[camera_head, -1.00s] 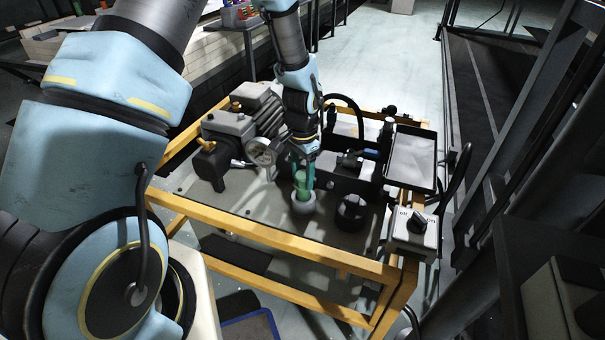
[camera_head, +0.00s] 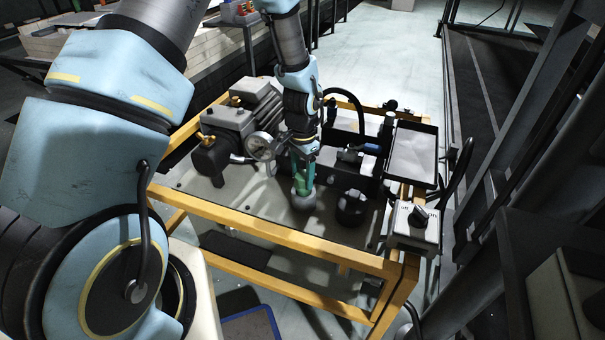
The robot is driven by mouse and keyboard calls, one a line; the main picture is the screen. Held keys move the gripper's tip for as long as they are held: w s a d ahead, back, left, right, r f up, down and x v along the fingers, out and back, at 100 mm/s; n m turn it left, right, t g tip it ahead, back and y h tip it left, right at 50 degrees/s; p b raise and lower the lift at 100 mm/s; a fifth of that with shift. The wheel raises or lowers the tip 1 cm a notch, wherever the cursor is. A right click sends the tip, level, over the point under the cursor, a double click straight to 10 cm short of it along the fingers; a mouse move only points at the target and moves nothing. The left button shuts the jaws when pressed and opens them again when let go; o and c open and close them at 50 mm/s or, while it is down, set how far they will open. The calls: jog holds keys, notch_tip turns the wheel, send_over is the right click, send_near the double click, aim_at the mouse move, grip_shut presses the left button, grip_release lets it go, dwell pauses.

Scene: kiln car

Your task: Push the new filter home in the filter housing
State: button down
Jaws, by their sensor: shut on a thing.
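The new filter (camera_head: 301,187) is a green cylinder, upright, at the middle of the cart's top plate. My gripper (camera_head: 303,173) points down from above and is shut on the filter's upper part. The filter's lower end is at the mouth of the filter housing (camera_head: 304,201), a round grey cup on the plate. The fingers and the filter overlap in this view, and how deep the filter sits inside the housing is hidden.
A black round knob or cap (camera_head: 352,208) stands close to the right of the housing. A pressure gauge (camera_head: 260,146) and a pump motor (camera_head: 235,120) are at the left. A grey tray (camera_head: 411,155) and a switch box (camera_head: 415,232) are at the right. A yellow frame (camera_head: 260,232) borders the cart.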

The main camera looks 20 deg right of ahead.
jog(key=shift+f+b, duration=0.55)
jog(key=shift+f, duration=0.45)
jog(key=shift+c, duration=0.5)
grip_release()
jog(key=shift+r, duration=0.15)
jog(key=shift+r+p, duration=3.25)
jog(key=shift+r, duration=0.6)
